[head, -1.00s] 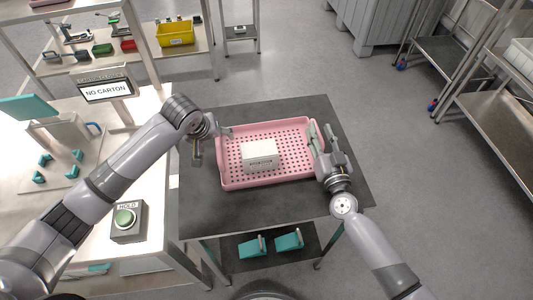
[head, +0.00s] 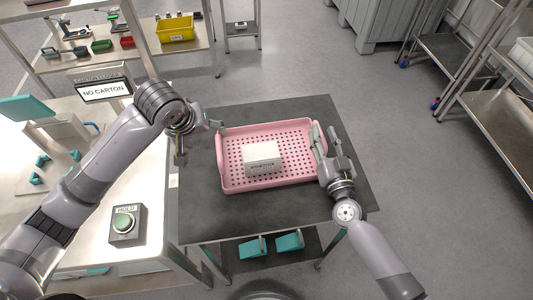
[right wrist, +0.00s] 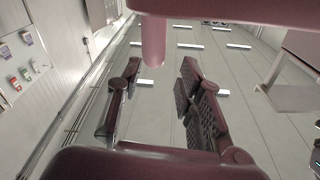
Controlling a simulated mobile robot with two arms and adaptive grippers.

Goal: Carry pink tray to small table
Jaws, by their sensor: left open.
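The pink tray (head: 232,184), with a perforated floor, lies flat on a dark-topped table (head: 225,215). A white carton (head: 262,155) sits inside it. My left gripper (head: 200,142) is open at the tray's left end, apart from the rim as far as I can see. My right gripper (head: 325,138) is at the tray's right end, one finger over the inner side of the rim. The right wrist view shows its fingers (right wrist: 158,95) spread apart; the contact with the rim is unclear there.
A small stand (head: 240,31) is at the back. A workbench with a NO CARTON sign (head: 104,90) and a HOLD button box (head: 127,225) is at left. Teal objects (head: 272,244) lie on the shelf below. Metal racks (head: 500,110) stand right; open floor lies between.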

